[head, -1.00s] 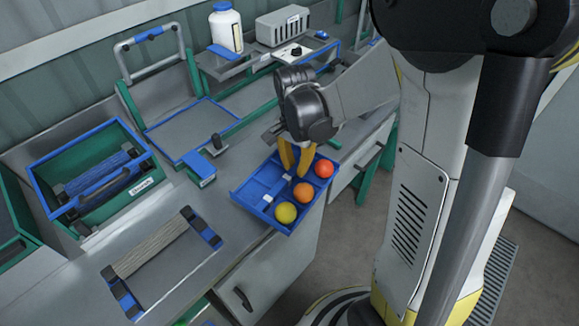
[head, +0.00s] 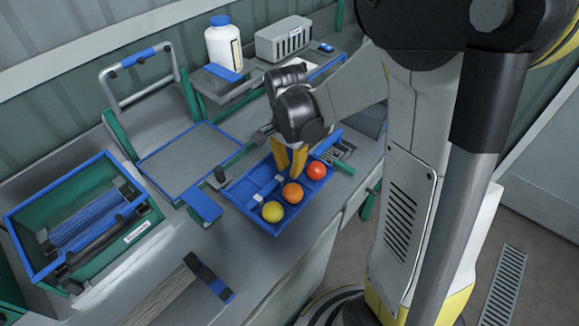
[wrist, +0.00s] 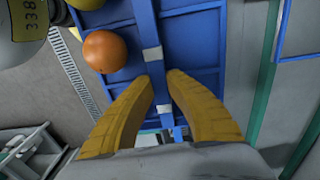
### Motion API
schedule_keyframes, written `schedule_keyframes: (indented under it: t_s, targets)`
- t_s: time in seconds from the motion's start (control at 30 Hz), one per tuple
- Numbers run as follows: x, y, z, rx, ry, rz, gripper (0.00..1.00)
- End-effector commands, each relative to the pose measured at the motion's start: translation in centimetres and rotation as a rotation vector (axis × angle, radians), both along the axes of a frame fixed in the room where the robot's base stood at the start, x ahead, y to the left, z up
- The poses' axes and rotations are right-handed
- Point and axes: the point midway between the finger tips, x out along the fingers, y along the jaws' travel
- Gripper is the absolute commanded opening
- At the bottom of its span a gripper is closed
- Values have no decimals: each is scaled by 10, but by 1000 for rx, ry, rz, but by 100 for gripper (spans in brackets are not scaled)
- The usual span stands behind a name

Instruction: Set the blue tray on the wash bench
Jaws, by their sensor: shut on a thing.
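The blue tray (head: 240,191) holds a yellow, an orange and a red tomato in a row along its near right side. My gripper (head: 290,162) points down over the tray with its yellow fingers inside it. In the wrist view, my gripper's fingers (wrist: 172,100) stand on either side of the tray's central blue bar and close on it. The tray (wrist: 195,50) fills the upper middle there, with the orange tomato (wrist: 105,51) left of the fingers. The grey bench (head: 200,262) lies under and around the tray; whether the tray touches it I cannot tell.
A green crate with a blue rim (head: 60,185) stands at the left. A blue-edged grey panel (head: 190,150) lies behind the tray. A white bottle (head: 224,50) and a grey box (head: 284,40) stand at the back.

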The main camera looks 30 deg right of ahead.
Motion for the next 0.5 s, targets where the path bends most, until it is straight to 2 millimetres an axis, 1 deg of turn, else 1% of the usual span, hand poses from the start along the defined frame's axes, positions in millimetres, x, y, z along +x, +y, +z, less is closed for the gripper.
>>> schedule_keyframes:
  t_s: [0.03,0.5]
  targets:
    - [0,0,-6,0,0,0,0]
    - [0,0,-57,0,0,0,0]
